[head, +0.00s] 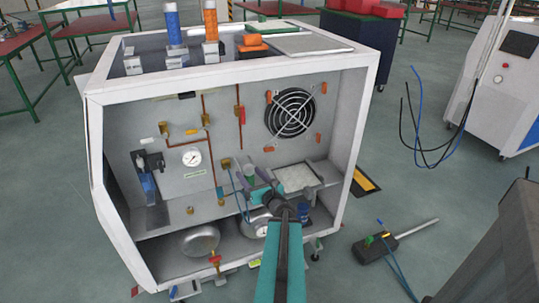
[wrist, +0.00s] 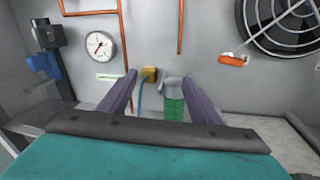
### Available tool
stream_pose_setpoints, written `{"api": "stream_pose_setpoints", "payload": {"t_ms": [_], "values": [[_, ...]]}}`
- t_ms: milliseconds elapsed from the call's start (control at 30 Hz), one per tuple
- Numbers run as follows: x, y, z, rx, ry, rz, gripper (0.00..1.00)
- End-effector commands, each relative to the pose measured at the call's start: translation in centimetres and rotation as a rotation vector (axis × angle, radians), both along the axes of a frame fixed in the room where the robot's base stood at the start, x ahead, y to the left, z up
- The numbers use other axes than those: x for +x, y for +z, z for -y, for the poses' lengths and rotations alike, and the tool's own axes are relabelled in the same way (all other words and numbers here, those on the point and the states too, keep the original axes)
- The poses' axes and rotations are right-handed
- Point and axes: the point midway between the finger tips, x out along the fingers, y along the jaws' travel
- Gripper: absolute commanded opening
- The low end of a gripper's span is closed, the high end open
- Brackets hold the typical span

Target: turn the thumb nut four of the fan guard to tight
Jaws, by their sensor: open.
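The fan guard (head: 291,112) is a round black ring grille on the grey back panel of the cabinet. Orange thumb nuts surround it: one at upper left (head: 268,96), one at upper right (head: 324,87) and one at lower right (head: 318,137). Which one is number four cannot be told. In the wrist view part of the fan guard (wrist: 285,25) shows at upper right, with an orange thumb nut (wrist: 233,60) below its left side. My gripper (wrist: 160,80) is open and empty, below and left of that nut, apart from it.
A green-filled clear cylinder (wrist: 175,100) and a brass fitting (wrist: 149,75) stand in front of my gripper. A pressure gauge (head: 192,157) and copper pipes (head: 204,108) are to the left. A grey tray (head: 297,178) lies below the fan.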

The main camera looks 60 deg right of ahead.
Motion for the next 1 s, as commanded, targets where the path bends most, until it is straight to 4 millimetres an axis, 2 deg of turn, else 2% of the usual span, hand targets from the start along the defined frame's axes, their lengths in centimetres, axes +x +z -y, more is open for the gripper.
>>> {"api": "stream_pose_setpoints", "payload": {"t_ms": [33, 200, 400, 567, 1000], "values": [[-1.5, 0.2, 1.4, -0.010, -0.027, 0.002, 0.58], [-6.1, 0.9, 5.0, -0.032, -0.105, 0.004, 0.58], [-9.7, 1.6, 7.5, -0.046, -0.167, 0.006, 0.58], [-10.7, 1.8, 8.1, -0.051, -0.182, 0.006, 0.58], [-10.6, 1.7, 8.2, -0.049, -0.182, 0.006, 0.58]]}}
